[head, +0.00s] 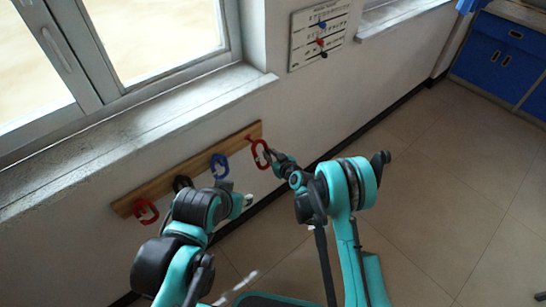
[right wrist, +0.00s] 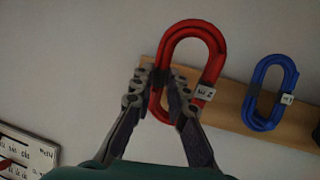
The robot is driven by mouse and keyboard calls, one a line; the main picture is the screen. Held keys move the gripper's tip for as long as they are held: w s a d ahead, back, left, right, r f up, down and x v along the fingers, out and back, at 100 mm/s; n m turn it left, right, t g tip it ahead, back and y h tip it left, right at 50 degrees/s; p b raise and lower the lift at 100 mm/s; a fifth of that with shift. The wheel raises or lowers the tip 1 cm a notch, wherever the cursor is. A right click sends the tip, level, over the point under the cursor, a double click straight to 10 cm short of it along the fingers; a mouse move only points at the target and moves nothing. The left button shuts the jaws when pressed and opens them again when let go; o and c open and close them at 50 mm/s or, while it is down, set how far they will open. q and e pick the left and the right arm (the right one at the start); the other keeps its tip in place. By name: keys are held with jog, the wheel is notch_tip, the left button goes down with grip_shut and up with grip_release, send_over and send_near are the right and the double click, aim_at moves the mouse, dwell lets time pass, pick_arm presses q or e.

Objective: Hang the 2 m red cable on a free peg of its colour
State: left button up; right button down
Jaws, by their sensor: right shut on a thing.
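A red cable coil (head: 260,154) with a white tag is at the right end of the wooden peg board (head: 160,187). My right gripper (head: 274,157) is shut on one side of this coil; in the right wrist view its fingers (right wrist: 162,82) pinch one strand of the red coil (right wrist: 211,60). Another red coil (head: 145,212) hangs at the board's left end. My left gripper (head: 238,204) is low in front of the board; its fingers are unclear.
A blue coil (head: 219,165) hangs left of the held coil, and a black coil (head: 181,183) hangs further left, partly behind my left arm. A window sill (head: 150,115) juts out above the board. A label sign (head: 319,35) is on the wall. Floor at right is clear.

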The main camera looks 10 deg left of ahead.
jog(key=shift+w+a, duration=0.5)
jog(key=shift+a, duration=0.2)
jog(key=shift+w+a, duration=0.5)
jog(key=shift+a, duration=0.15)
jog(key=shift+w+a+f, duration=0.5)
jog(key=shift+a+f, duration=0.05)
jog(key=shift+f, duration=0.05)
jog(key=c, duration=1.4)
grip_release()
jog(key=v, duration=1.2)
jog(key=shift+f, duration=0.1)
